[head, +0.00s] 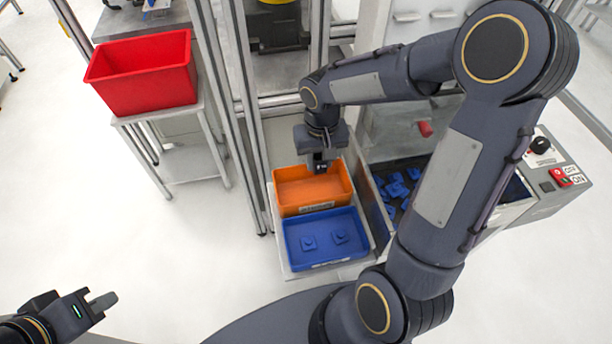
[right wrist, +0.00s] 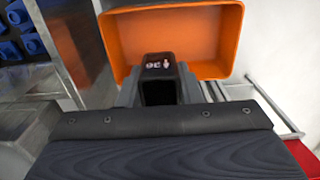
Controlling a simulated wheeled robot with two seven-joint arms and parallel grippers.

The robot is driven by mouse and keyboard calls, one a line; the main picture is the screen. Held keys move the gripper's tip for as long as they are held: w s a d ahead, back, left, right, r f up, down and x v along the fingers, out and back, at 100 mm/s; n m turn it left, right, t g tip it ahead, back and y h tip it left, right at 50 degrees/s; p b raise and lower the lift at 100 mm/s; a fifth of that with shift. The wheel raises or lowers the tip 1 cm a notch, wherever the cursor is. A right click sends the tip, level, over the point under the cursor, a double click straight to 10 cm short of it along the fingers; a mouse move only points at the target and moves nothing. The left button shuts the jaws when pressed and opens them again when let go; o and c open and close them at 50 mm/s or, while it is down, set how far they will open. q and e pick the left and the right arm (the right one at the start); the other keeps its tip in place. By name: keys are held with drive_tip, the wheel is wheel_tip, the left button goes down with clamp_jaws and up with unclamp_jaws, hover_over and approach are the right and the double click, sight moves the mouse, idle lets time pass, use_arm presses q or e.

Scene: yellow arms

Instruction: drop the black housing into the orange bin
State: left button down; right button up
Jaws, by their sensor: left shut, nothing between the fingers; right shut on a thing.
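The orange bin (head: 296,190) stands on a small stand in the middle of the head view, behind a blue bin. My right gripper (head: 319,166) points down over the orange bin. In the right wrist view the gripper is shut on the black housing (right wrist: 159,80), a dark box with white markings, and the orange bin (right wrist: 225,40) shows behind it. The housing is small and hard to make out in the head view. My left gripper (head: 104,302) is shut and empty at the lower left, far from the bins.
The blue bin (head: 318,262) in front holds two blue parts. A red bin (head: 145,100) stands on a table at the left. To the right is a metal-walled tray with several blue parts (head: 398,188) and a control panel (head: 560,175). Upright metal posts (head: 236,110) stand left of the orange bin.

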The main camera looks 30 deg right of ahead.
drive_tip(key=shift+s+f+b, duration=0.2)
drive_tip(key=shift+f+b, duration=0.25)
drive_tip(key=shift+f, duration=0.05)
wheel_tip(320, 180, down, 5)
drive_tip(key=b, duration=0.3)
drive_tip(key=shift+r+b, duration=0.1)
drive_tip(key=shift+b, duration=0.2)
drive_tip(key=o, duration=1)
drive_tip(key=shift+o, duration=0.2)
drive_tip(key=shift+r, duration=0.15)
